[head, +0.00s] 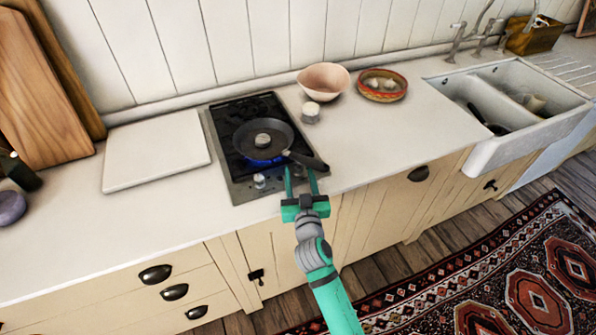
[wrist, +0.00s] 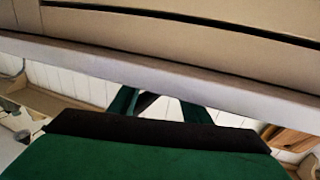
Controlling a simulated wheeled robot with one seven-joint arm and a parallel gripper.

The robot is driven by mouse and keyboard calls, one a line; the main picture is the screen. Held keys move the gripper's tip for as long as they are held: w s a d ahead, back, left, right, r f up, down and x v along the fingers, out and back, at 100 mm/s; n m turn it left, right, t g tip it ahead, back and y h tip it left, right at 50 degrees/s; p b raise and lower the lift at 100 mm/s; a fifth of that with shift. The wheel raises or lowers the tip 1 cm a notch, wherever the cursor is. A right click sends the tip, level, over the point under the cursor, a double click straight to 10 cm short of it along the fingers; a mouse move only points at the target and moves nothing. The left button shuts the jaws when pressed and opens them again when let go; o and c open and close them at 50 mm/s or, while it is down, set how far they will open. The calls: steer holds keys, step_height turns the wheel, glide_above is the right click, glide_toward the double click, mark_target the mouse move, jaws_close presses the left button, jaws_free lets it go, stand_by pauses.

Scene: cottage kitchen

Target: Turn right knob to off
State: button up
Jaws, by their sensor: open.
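The small black hob (head: 238,187) is set in the counter. A dark frying pan (head: 280,138) with a pale item in it sits on the hob, and a blue flame (head: 262,161) shows beneath it. The left knob (head: 259,181) is pale and stands clear at the hob's front. The right knob (head: 298,171) is small, partly hidden under the pan handle and between my fingers; its angle is unreadable. My gripper (head: 301,178) is open at the hob's front right, fingers either side of this knob; contact is unclear. In the wrist view its fingers (wrist: 157,107) are partly hidden by the counter edge.
The pan handle (head: 312,163) juts over the hob's right front, close above my fingers. A white board (head: 155,152) lies left; a pink bowl (head: 323,80), a small jar (head: 310,112) and a patterned bowl (head: 382,86) stand right. The counter edge (wrist: 160,84) is close to my gripper.

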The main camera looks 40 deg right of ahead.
steer(key=shift+w, duration=0.55)
steer(key=shift+d, duration=0.6)
steer(key=shift+a, duration=0.1)
steer(key=shift+c, duration=0.9)
steer(key=shift+w+a, duration=0.1)
steer(key=c, duration=0.9)
steer(key=shift+o, duration=0.2)
steer(key=shift+a, duration=0.1)
